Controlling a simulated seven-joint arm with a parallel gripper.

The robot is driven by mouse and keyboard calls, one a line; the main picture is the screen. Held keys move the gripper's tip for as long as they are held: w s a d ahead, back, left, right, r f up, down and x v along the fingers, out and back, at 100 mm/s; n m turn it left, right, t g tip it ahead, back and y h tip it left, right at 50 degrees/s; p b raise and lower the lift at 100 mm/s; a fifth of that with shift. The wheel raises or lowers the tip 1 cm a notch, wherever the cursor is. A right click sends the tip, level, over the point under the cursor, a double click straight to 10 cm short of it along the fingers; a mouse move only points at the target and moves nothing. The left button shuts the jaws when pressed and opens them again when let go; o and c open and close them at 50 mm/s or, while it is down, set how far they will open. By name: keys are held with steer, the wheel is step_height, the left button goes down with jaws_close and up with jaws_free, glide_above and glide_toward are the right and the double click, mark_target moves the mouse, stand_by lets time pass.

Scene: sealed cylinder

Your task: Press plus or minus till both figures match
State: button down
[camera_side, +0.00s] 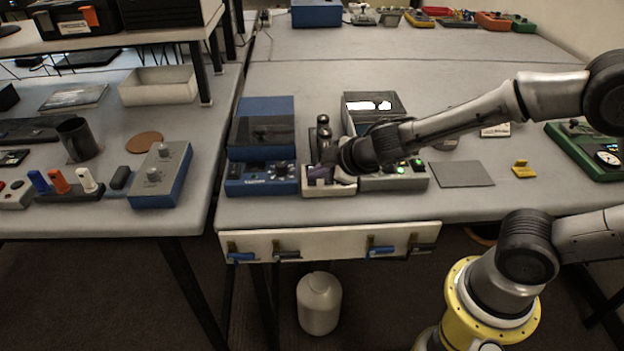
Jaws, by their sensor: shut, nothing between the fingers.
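My gripper (326,172) is shut and empty. It is low over a small pale box (342,187) near the table's front edge, and its dark wrist hides part of that box. I cannot tell whether the fingertips touch it. To the right, a grey box (408,183) carries lit green lamps or buttons. Behind it stands a dark-topped box with a bright white patch (368,105), perhaps a display. No figures or plus and minus marks can be read in this view.
A blue box with knobs (262,178) stands left of my gripper. A flat grey plate (461,174), a yellow piece (523,169) and a green gauge box (590,150) lie to the right. Hooks hang on the white front panel (330,242). The table behind is mostly clear.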

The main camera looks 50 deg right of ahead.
steer(key=shift+r, duration=0.75)
steer(key=shift+r, duration=2.5)
stand_by(0.8)
